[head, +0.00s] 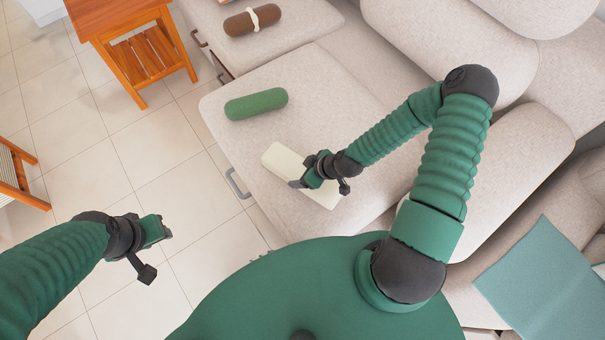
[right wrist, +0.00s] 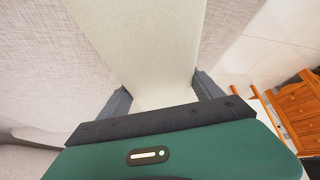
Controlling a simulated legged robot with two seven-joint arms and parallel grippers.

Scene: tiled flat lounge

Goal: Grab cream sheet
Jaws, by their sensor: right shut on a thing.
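The cream sheet (head: 282,160) is a pale folded block on the beige sofa seat (head: 330,85). In the right wrist view the cream sheet (right wrist: 145,40) runs between the two fingers and fills the middle of the picture. My right gripper (head: 305,182) is shut on the cream sheet near its middle; I cannot tell whether the sheet touches the seat. It also shows in the right wrist view (right wrist: 160,97). My left gripper (head: 160,230) hangs over the tiled floor at the left, away from the sheet; its jaw opening is not clear.
A green roll (head: 256,104) lies on the seat just beyond the sheet. A brown roll with a pale band (head: 252,20) lies farther back. An orange wooden table (head: 120,25) stands at upper left. A teal cloth (head: 545,285) lies at lower right.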

